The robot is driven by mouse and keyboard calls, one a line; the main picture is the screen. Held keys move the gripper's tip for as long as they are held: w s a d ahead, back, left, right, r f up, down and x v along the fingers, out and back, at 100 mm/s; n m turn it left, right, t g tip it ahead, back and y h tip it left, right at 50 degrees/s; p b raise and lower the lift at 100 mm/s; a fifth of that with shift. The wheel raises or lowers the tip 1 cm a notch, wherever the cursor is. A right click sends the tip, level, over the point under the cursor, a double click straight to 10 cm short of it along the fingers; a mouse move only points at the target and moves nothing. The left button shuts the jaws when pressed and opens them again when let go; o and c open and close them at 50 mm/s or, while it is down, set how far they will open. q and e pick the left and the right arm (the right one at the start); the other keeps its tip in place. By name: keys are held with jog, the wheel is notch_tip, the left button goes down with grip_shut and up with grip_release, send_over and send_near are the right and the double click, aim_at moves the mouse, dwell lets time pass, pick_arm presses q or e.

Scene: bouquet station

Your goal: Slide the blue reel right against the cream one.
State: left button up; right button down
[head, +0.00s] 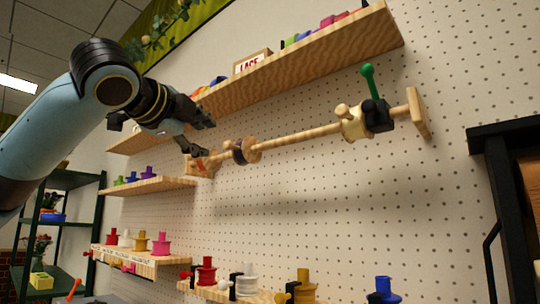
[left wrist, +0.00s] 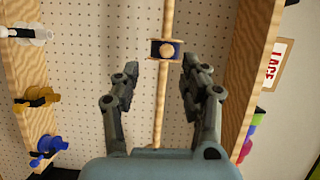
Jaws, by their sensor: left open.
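The blue reel (head: 240,151) has a dark blue core between wooden flanges. It sits on a sloping wooden rod (head: 300,135), near the rod's left end. In the left wrist view the blue reel (left wrist: 154,49) shows a round wooden knob and lies just beyond my fingertips. The cream reel (head: 352,122) is farther right on the rod, beside a black clamp (head: 377,115) with a green handle. Bare rod separates the two reels. My left gripper (head: 207,138) is open, left of the blue reel. Its fingers (left wrist: 160,82) stand either side of the rod, empty. My right gripper is out of view.
A wooden shelf (head: 300,62) with a LACE box runs above the rod. Lower shelves (head: 150,187) hold several coloured spools. The pegboard (head: 330,200) stands close behind the rod. An end bracket (head: 418,112) closes the rod's right end.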

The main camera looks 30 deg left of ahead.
aim_at(225, 144)
pick_arm(q)
jog(key=shift+m, duration=0.3)
jog(key=p+x, duration=0.1)
jog(key=x, duration=0.1)
jog(key=p+x, duration=0.2)
jog(key=x, duration=0.1)
jog(key=d+r+p+x, duration=0.1)
jog(key=x, duration=0.2)
jog(key=shift+w+a+r+p, duration=0.1)
jog(key=shift+w+p, duration=0.2)
jog(key=shift+w, duration=0.1)
jog(key=shift+w+a, duration=0.15)
jog(key=shift+w, duration=0.4)
jog(key=c, duration=0.9)
jog(key=shift+a, duration=0.1)
grip_shut()
